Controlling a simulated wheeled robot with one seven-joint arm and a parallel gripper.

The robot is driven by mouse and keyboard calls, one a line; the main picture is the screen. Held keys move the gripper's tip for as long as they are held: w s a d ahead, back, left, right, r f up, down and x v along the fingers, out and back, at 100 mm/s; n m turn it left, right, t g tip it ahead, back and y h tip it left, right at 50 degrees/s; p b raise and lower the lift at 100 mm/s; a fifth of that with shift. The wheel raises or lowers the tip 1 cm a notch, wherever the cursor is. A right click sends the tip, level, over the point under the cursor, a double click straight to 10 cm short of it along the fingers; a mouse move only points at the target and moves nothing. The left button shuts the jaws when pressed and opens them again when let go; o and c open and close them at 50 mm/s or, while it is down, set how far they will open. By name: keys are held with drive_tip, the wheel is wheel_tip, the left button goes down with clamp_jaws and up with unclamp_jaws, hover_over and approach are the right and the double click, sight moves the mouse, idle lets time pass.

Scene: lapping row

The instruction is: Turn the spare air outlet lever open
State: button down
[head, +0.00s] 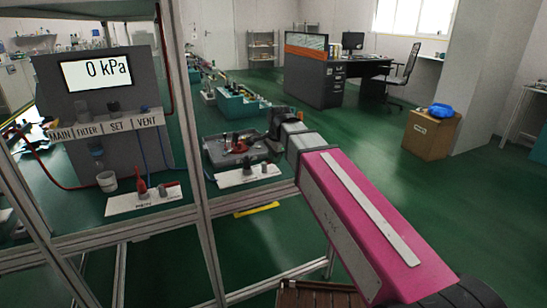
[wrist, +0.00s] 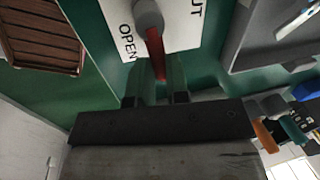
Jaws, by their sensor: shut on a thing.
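In the wrist view a red lever (wrist: 155,55) on a grey round hub (wrist: 148,15) stands out from a white label plate (wrist: 180,35). The plate reads OPEN at the left of the lever, and the letters UT show at the upper right. My gripper (wrist: 155,88) is shut on the lever's free end, one finger on each side. The lever points down the picture, close to the OPEN word. In the head view my gripper (head: 275,122) is small and dark beyond my pink arm, and its fingertips cannot be made out.
In the head view a grey tray of tools (head: 215,156) lies on the bench by a white plate (head: 236,180). Another plate (head: 125,204) has a red lever. A gauge box (head: 45,85) reads 0 kPa. A metal frame post (head: 190,150) stands left of my arm.

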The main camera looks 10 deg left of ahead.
drive_tip(key=shift+s+m, duration=0.2)
drive_tip(key=shift+m, duration=0.2)
idle(0.3)
drive_tip(key=c, duration=1.1)
unclamp_jaws()
wheel_tip(320, 180, up, 10)
drive_tip(key=s+d, duration=0.1)
drive_tip(key=shift+s+r, duration=0.25)
drive_tip(key=shift+s, duration=0.15)
drive_tip(key=shift+d, duration=0.1)
